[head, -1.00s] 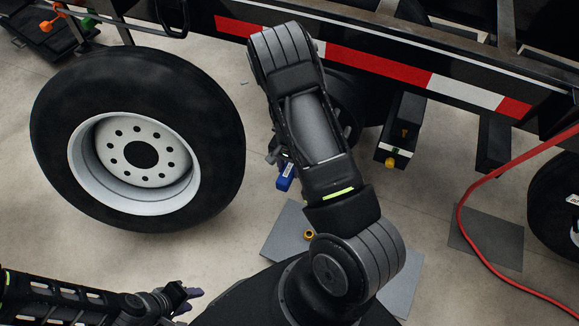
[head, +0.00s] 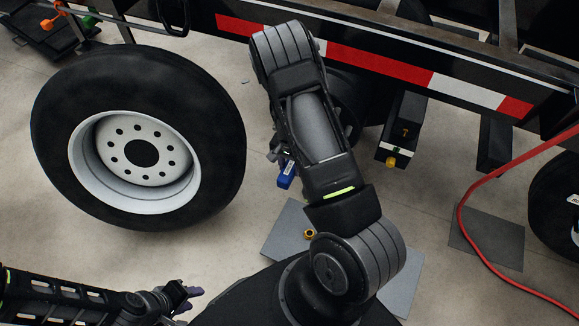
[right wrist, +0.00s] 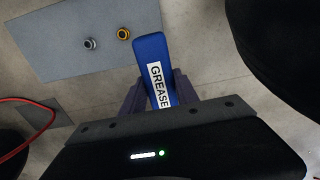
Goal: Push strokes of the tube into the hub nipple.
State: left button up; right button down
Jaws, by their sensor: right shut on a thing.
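The blue grease tube (right wrist: 151,58), with a white GREASE label, is between the fingers of my right gripper (right wrist: 160,92) in the right wrist view. That gripper is shut on it. In the head view the tube (head: 286,175) shows below my right forearm, just right of the big wheel's tyre (head: 200,110). My right forearm hides most of the right gripper there. The second wheel (head: 349,105), behind my forearm, is mostly covered. I cannot make out a hub nipple. My left gripper (head: 190,297) is low at the left, away from the tube; its finger opening is unclear.
A grey mat (right wrist: 85,35) on the floor bears a silver ring-like part (right wrist: 90,43) and a brass one (right wrist: 123,34). A red hose (head: 465,225) curves at the right. The trailer rail (head: 380,65) crosses above. Open floor lies between wheel and mat.

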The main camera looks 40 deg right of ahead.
aim_at(282, 179)
jog(key=shift+w+d, duration=0.15)
jog(key=shift+d, duration=0.1)
jog(key=shift+s+a, duration=0.25)
jog(key=shift+a, duration=0.4)
dwell(2.6)
jog(key=shift+s+a+p, duration=0.2)
jog(key=shift+s+a, duration=0.15)
jog(key=shift+a, duration=0.35)
jog(key=shift+s+a+p, duration=0.15)
jog(key=shift+s+a, duration=0.2)
jog(key=shift+a, duration=0.3)
jog(key=shift+s+a+p, duration=0.2)
jog(key=shift+s+a, duration=0.15)
jog(key=shift+a, duration=0.35)
jog(key=shift+s+a+p, duration=0.1)
jog(key=shift+s+a, duration=0.3)
jog(key=shift+a, duration=0.4)
jog(key=shift+s+a+p, duration=0.1)
jog(key=shift+s+a, duration=0.35)
jog(key=shift+a, duration=0.3)
jog(key=shift+s+a+p, duration=0.1)
jog(key=shift+s+a, duration=0.3)
jog(key=shift+a, duration=0.4)
jog(key=shift+s+f, duration=0.1)
